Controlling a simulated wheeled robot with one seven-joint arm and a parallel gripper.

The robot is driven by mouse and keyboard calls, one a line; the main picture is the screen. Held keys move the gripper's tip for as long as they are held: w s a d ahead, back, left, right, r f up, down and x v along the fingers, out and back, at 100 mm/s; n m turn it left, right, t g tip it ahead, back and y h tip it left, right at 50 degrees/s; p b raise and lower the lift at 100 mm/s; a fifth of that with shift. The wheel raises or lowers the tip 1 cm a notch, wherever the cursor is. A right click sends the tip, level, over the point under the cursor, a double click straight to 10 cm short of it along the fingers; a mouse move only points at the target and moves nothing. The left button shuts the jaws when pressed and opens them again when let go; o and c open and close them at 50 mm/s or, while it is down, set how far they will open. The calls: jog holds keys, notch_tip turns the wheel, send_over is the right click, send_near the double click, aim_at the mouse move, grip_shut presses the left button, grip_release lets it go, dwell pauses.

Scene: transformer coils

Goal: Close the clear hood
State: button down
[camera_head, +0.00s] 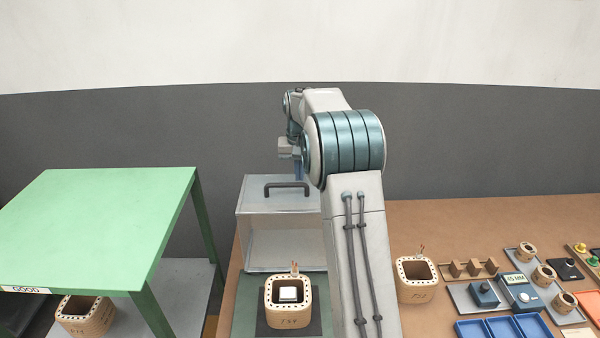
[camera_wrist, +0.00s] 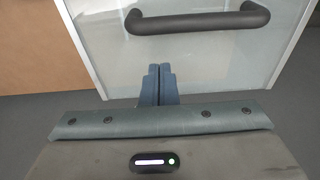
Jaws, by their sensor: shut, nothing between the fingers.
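The clear hood (camera_head: 283,240) is a see-through box with pale edges, standing on the table at the rear of a green mat. Its dark bar handle (camera_head: 287,187) is on its top face; in the wrist view the handle (camera_wrist: 197,20) crosses the upper part of the hood panel (camera_wrist: 200,60). A tan coil block (camera_head: 289,316) with a white square inside stands in front of the hood, uncovered. My gripper (camera_head: 298,172) is at the hood's far side, partly hidden by my arm. In the wrist view its blue fingers (camera_wrist: 158,72) are together and empty, apart from the handle; contact with the panel is unclear.
A green-topped stand (camera_head: 100,220) is at the left, with another coil block (camera_head: 86,316) below it. Right of my arm are a tan block (camera_head: 416,281), blue trays (camera_head: 503,329) and a meter (camera_head: 519,290). A grey wall stands behind.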

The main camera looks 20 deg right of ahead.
jog(key=shift+s+a+r, duration=0.2)
jog(key=shift+s+r, duration=0.1)
jog(key=shift+s, duration=0.25)
jog(key=shift+s+a+r, duration=0.15)
jog(key=shift+s+r, duration=0.1)
jog(key=shift+s, duration=0.3)
jog(key=shift+s+a+p, duration=0.15)
jog(key=shift+s+p, duration=0.15)
jog(key=shift+s, duration=0.1)
jog(key=shift+s, duration=0.1)
